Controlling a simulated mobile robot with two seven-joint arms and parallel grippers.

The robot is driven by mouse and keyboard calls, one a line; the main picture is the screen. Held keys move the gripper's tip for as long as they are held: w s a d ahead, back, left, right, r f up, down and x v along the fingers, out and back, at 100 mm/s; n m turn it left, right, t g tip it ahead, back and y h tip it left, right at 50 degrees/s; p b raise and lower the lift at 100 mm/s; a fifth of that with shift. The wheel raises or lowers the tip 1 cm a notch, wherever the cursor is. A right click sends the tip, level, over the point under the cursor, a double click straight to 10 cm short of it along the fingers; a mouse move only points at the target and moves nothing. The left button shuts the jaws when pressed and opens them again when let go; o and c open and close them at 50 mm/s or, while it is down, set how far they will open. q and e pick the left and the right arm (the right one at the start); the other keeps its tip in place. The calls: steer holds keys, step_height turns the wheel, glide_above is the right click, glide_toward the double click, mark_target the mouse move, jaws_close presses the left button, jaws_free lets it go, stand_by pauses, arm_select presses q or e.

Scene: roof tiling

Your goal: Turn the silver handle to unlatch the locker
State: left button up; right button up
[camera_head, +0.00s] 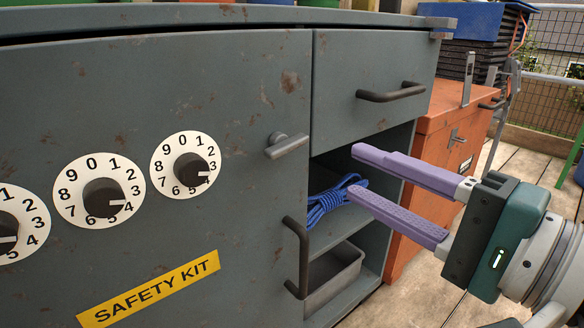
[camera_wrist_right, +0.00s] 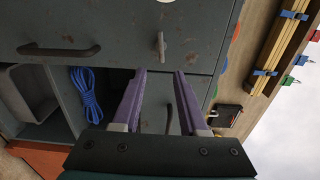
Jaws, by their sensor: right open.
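The grey locker door (camera_head: 240,210) carries a silver handle (camera_head: 287,145) near its upper right edge. The handle sticks out sideways, close to horizontal, and the door sits flush in its frame. My right gripper (camera_head: 356,170) is open and empty, to the right of the handle and apart from it, in front of the open shelves. In the right wrist view the silver handle (camera_wrist_right: 161,45) shows ahead of the open fingers (camera_wrist_right: 163,75), slightly left of the gap's middle. My left gripper is not in view.
The door has dials (camera_head: 102,190), a yellow "SAFETY KIT" label (camera_head: 150,288) and a dark pull bar (camera_head: 297,257). A drawer with a dark pull (camera_head: 391,92) is above shelves holding blue rope (camera_head: 330,200) and a grey bin (camera_head: 335,278). An orange cabinet (camera_head: 430,125) stands at right.

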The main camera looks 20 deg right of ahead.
mark_target(292, 145)
steer(key=shift+o, duration=1.6)
steer(key=shift+a+n, duration=0.1)
steer(key=shift+n, duration=0.7)
steer(key=shift+o, duration=0.8)
steer(key=n, duration=0.2)
steer(key=shift+s+a+r+n, duration=0.15)
steer(key=shift+n, duration=0.25)
steer(key=shift+o, duration=1.4)
steer(key=n, duration=0.7)
steer(key=shift+a+r, duration=0.1)
steer(key=shift+a, duration=0.2)
steer(key=shift+o, duration=0.8)
steer(key=n, duration=0.3)
steer(key=shift+s+a, duration=0.1)
steer(key=w+a+n+b, duration=0.1)
steer(key=w, duration=0.2)
steer(key=w+a+n+b, duration=0.1)
steer(key=w+n, duration=0.1)
steer(key=w, duration=0.1)
steer(key=w+a+n+b, duration=0.1)
steer(key=w+n, duration=0.1)
steer(key=w, duration=0.1)
steer(key=shift+w+a, duration=0.15)
